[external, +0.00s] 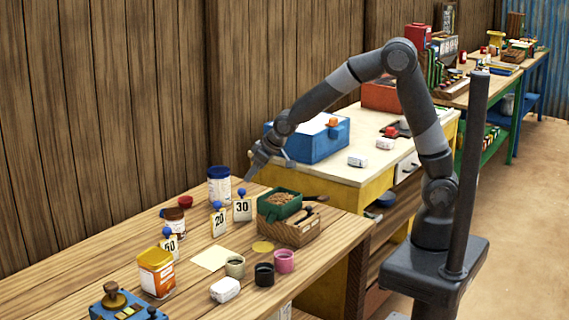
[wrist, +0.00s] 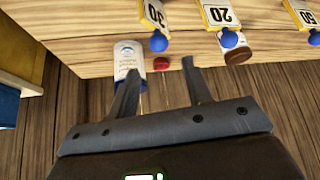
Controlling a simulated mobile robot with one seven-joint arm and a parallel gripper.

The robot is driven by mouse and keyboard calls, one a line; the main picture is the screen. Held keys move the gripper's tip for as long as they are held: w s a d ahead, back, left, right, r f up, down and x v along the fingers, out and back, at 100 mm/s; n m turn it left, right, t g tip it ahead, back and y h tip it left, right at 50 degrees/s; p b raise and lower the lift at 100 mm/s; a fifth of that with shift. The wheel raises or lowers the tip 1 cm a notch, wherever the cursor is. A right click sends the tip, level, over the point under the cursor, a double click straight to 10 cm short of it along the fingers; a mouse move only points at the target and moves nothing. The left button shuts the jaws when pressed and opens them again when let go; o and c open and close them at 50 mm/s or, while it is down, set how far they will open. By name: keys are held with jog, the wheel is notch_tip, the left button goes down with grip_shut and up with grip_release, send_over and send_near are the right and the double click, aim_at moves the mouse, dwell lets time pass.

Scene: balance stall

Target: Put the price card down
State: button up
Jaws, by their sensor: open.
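Three white price cards with blue ball knobs stand on the wooden stall table: the "30" card (external: 242,211), the "20" card (external: 219,224) and the "50" card (external: 170,246). The "50" card is partly hidden by the orange-lidded jar. The wrist view shows them upside down along its top: "30" (wrist: 152,14), "20" (wrist: 219,14) and "50" (wrist: 303,12). My gripper (external: 251,171) is in the air near the table's back right, above and behind the "30" card. Its fingers (wrist: 160,67) are apart, with nothing held between them.
A white jar with a blue lid (external: 219,187) stands close to my gripper. A wooden crate with a green box (external: 280,206) is at right. A cream paper sheet (external: 211,258) lies in front of the cards.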

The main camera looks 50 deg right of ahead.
jog(key=s+d+r+m, duration=0.2)
jog(key=s+d+r, duration=1)
jog(key=s+d, duration=0.15)
jog(key=s+d+h, duration=0.1)
jog(key=s+d, duration=0.2)
jog(key=s, duration=0.6)
jog(key=s+d+r+m+h, duration=0.1)
jog(key=s+d, duration=0.3)
jog(key=s, duration=0.5)
jog(key=shift+s+m+g, duration=0.2)
jog(key=shift+m+g, duration=0.1)
jog(key=shift+d, duration=0.1)
